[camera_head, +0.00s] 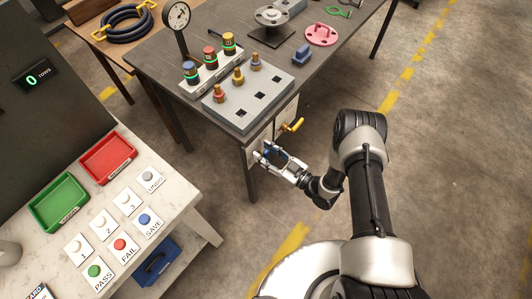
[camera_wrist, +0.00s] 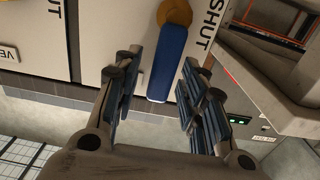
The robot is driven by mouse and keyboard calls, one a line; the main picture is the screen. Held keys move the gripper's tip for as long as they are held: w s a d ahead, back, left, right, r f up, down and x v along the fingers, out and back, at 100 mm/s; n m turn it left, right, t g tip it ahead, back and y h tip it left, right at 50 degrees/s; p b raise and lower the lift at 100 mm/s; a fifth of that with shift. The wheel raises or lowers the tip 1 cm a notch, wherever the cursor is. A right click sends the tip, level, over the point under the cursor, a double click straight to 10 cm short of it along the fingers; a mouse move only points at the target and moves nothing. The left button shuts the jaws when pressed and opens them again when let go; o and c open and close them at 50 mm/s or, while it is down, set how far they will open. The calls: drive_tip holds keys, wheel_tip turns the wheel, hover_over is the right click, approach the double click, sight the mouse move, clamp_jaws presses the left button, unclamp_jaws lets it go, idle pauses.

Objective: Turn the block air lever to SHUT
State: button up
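A blue lever (camera_wrist: 168,60) with a brass hub (camera_wrist: 175,12) is on a pale panel (camera_wrist: 115,45) in the wrist view. The word SHUT is printed to the right of the hub. Whether this is the block air lever cannot be read. My gripper (camera_wrist: 160,62) is open, with one finger on each side of the blue handle and visible gaps to it. In the head view my gripper (camera_head: 268,152) is at the table's front side, below a yellow lever (camera_head: 293,125). The blue lever is mostly hidden there by my gripper.
Above the panel is the dark table (camera_head: 150,60) with a grey fixture block (camera_head: 250,100), a gauge (camera_head: 178,15) and a pink flanged part (camera_head: 321,34). A pale button desk (camera_head: 180,185) stands at left. The floor at right is clear.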

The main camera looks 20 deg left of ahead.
clamp_jaws()
idle(0.3)
idle(0.4)
